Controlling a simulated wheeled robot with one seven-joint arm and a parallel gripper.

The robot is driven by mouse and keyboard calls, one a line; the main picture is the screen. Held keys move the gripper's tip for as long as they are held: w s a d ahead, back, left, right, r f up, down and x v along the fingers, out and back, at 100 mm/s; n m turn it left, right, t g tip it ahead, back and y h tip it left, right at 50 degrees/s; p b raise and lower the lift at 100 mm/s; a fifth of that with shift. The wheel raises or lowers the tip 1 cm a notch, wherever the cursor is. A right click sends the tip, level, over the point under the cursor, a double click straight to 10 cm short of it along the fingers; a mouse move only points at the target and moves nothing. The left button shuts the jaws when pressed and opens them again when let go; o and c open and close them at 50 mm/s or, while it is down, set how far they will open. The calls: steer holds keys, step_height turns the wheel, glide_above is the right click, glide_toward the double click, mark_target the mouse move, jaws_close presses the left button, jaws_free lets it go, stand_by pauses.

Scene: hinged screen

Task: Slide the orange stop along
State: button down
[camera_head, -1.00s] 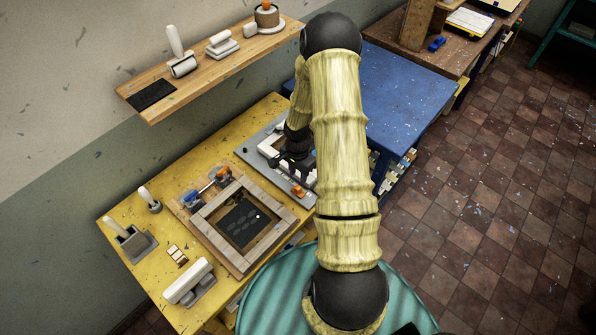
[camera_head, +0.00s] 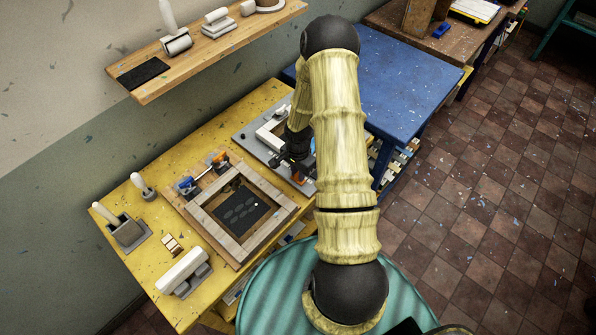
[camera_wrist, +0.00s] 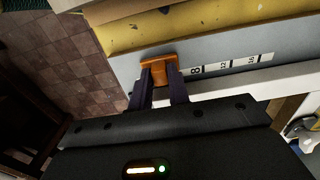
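The orange stop (camera_wrist: 158,68) shows in the wrist view at the edge of a grey board, beside the 8 end of a white number scale (camera_wrist: 232,64). My gripper (camera_wrist: 159,72) has its two dark fingertips at the stop, one on each side of its narrower front part. I cannot tell whether they press on it. In the head view the orange stop (camera_head: 298,177) sits at the near right of the grey board (camera_head: 246,139), and my gripper's dark body is just above and behind it. The fingertips are hard to make out there.
A wooden frame (camera_head: 208,219) with a dark panel stands on the yellow table (camera_head: 150,262), left of the grey board. A blue table (camera_head: 385,80) is behind my arm.

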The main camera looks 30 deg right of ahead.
steer(key=shift+w+a+r, duration=0.1)
steer(key=shift+w+a, duration=0.05)
steer(key=shift+w, duration=0.35)
steer(key=shift+w+a+r, duration=0.1)
steer(key=shift+w+a, duration=0.05)
steer(key=shift+w, duration=0.3)
steer(key=c, duration=1.3)
jaws_free()
steer(key=shift+s, duration=0.1)
steer(key=shift+o, duration=0.2)
step_height(320, 180, up, 17)
steer(key=b, duration=0.3)
steer(key=shift+r+b, duration=0.15)
steer(key=shift+b, duration=0.15)
steer(key=s+a+r+n+t, duration=0.1)
steer(key=s+a+r+n, duration=0.1)
steer(key=s+a+n, duration=0.4)
steer(key=s+a+r+n+t, duration=0.1)
steer(key=s+a+r+n, duration=0.2)
steer(key=s+a+n, duration=0.4)
steer(key=shift+s+r+n+t+b, duration=0.35)
steer(key=shift+s+n, duration=0.15)
steer(key=shift+s, duration=0.1)
